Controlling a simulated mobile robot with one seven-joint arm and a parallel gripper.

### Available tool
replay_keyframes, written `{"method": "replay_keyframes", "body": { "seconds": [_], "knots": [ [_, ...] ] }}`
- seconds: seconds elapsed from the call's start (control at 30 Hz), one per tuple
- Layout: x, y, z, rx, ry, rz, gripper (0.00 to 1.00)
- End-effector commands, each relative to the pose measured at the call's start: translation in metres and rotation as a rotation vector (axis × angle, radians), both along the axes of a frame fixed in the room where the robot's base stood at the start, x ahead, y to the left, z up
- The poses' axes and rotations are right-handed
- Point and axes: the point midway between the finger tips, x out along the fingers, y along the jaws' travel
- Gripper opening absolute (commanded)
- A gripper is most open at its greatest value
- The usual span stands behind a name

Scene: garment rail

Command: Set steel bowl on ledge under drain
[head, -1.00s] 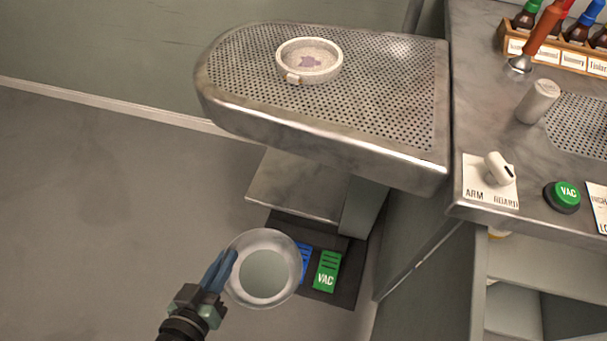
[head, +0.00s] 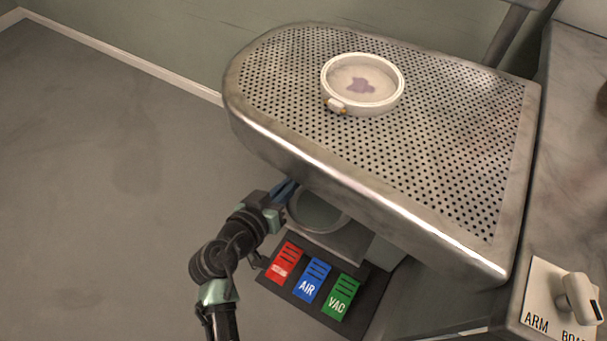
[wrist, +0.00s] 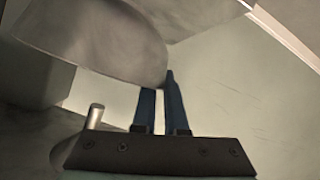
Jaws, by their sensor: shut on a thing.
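The steel bowl (head: 318,212) is in the head view, low beneath the near left edge of the perforated board (head: 470,110), which hides part of it. My gripper (head: 287,190) is shut on the bowl's left rim. In the wrist view the bowl (wrist: 95,40) fills the upper left beside my gripper fingers (wrist: 160,105). The ledge (head: 350,245) shows just right of and below the bowl; I cannot tell whether they touch. A short metal drain tube (wrist: 95,117) shows in the wrist view, apart from the bowl.
Red (head: 284,263), blue (head: 311,280) and green (head: 341,297) pedals sit in front of the ledge. An arm-board card (head: 540,300) is at right. The floor at left is clear.

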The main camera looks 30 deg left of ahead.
Motion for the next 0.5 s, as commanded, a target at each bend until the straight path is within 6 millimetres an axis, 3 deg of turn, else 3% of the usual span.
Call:
{"method": "replay_keyframes", "body": {
  "seconds": [0.03, 0.2, 0.37, 0.5],
  "knots": [
    [0.015, 0.000, 0.000, 0.002, -0.004, -0.004, 0.00],
    [0.047, 0.000, 0.000, 0.000, -0.004, -0.002, 0.00],
    [0.058, 0.000, -0.001, 0.000, -0.001, -0.001, 0.00],
    [0.058, 0.000, -0.017, -0.003, 0.000, 0.001, 0.00]
  ]
}}
